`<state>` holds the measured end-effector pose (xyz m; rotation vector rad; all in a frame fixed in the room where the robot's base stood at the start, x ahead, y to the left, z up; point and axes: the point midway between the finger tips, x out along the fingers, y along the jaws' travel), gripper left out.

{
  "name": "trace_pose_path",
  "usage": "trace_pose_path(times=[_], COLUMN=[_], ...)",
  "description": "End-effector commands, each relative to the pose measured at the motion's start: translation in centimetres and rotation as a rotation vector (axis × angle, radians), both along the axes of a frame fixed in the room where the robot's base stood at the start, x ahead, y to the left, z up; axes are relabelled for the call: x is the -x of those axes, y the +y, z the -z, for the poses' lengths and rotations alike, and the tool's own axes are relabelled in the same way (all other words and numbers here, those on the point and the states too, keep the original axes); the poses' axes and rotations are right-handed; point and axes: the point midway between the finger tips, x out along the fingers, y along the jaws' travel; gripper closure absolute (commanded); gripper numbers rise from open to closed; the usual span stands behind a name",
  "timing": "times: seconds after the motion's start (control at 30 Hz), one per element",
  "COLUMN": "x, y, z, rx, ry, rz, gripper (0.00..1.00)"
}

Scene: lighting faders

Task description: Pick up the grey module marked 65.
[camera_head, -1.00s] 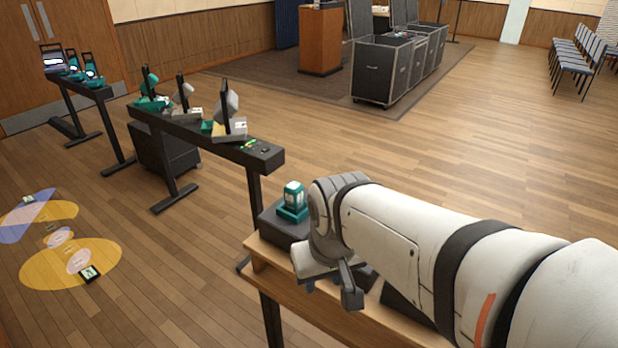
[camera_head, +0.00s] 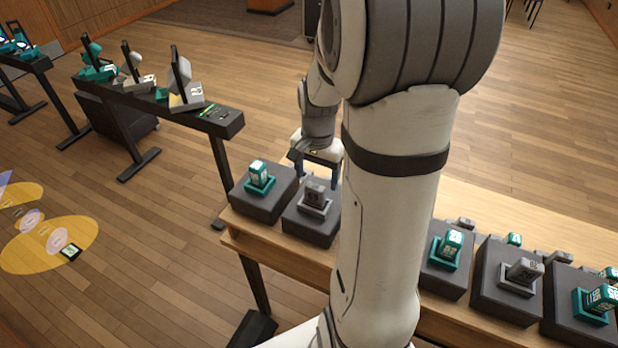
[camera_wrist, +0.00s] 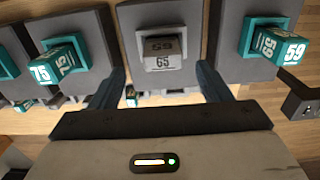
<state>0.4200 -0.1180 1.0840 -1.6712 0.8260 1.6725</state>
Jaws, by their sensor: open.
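The grey module marked 65 (camera_wrist: 163,58) sits in a pale grey cradle on a dark block, in the upper middle of the wrist view. In the head view a grey module (camera_head: 315,193), its marking too small to read, stands on the second block from the left. My gripper (camera_head: 318,171) is just behind and above that block. In the wrist view my gripper (camera_wrist: 159,86) is open and empty, its two blue-grey fingers apart on either side of the line to the 65 module, not touching it.
Teal modules marked 75 (camera_wrist: 55,64) and 59 (camera_wrist: 278,46) flank it on neighbouring blocks. A teal module (camera_head: 259,177) stands on the leftmost block in the head view. More blocks with modules run right along the wooden bench (camera_head: 270,252). My arm hides the bench's middle.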

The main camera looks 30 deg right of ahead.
Motion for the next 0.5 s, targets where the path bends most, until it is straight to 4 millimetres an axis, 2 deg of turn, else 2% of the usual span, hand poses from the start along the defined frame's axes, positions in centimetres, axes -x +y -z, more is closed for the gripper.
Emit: trace_pose_path(times=[0.5], x=[-0.4], y=[0.2], z=[6.0], rx=[-0.001], ry=[0.003], rz=[-0.005], gripper=[0.29])
